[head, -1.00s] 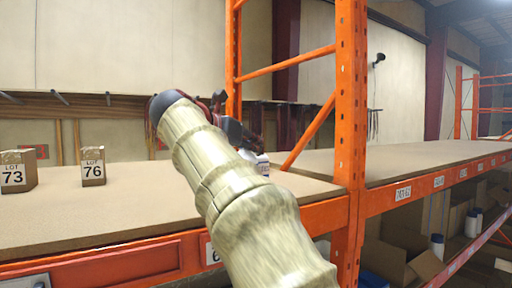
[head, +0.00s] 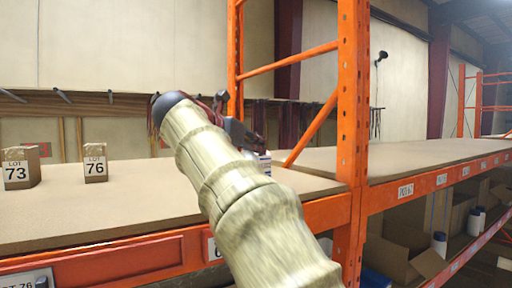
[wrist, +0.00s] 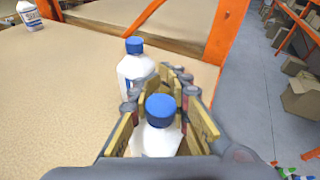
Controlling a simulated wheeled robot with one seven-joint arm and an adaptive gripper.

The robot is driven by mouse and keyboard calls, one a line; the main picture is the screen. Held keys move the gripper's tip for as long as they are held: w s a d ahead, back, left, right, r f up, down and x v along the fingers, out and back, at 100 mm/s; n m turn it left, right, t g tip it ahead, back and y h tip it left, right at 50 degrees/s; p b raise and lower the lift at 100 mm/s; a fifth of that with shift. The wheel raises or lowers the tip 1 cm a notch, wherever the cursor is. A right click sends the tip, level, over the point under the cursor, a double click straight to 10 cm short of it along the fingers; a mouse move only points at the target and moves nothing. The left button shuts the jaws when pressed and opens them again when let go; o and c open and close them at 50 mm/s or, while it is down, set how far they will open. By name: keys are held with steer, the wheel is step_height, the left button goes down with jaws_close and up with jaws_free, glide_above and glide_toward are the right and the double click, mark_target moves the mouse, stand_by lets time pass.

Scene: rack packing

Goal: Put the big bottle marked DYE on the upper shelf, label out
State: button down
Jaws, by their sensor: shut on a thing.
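In the wrist view my gripper (wrist: 165,130) is shut on a white bottle with a blue cap (wrist: 158,138), seen from above between the tan finger pads. Its label is hidden, so I cannot read its marking. A second white, blue-capped bottle (wrist: 132,68) stands on the upper shelf board (wrist: 60,110) just beyond the fingers; its marking does not show either. In the head view my gripper (head: 243,135) is mostly behind my arm, over the upper shelf (head: 130,208). A bit of a white bottle shows below it; I cannot tell which one.
A third bottle (wrist: 30,14) with a label stands far left in the wrist view. Boxes LOT 73 (head: 20,168) and LOT 76 (head: 95,163) stand on the shelf's left. An orange upright (head: 352,110) rises close right of my arm. Shelf between is clear.

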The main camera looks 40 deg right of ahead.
steer(key=c, duration=1.7)
jaws_free()
steer(key=shift+o, duration=0.6)
steer(key=v, duration=1.2)
steer(key=shift+s, duration=0.15)
steer(key=s+a, duration=0.2)
steer(key=s, duration=0.7)
steer(key=shift+s+a+r, duration=0.15)
steer(key=shift+s+r, duration=0.15)
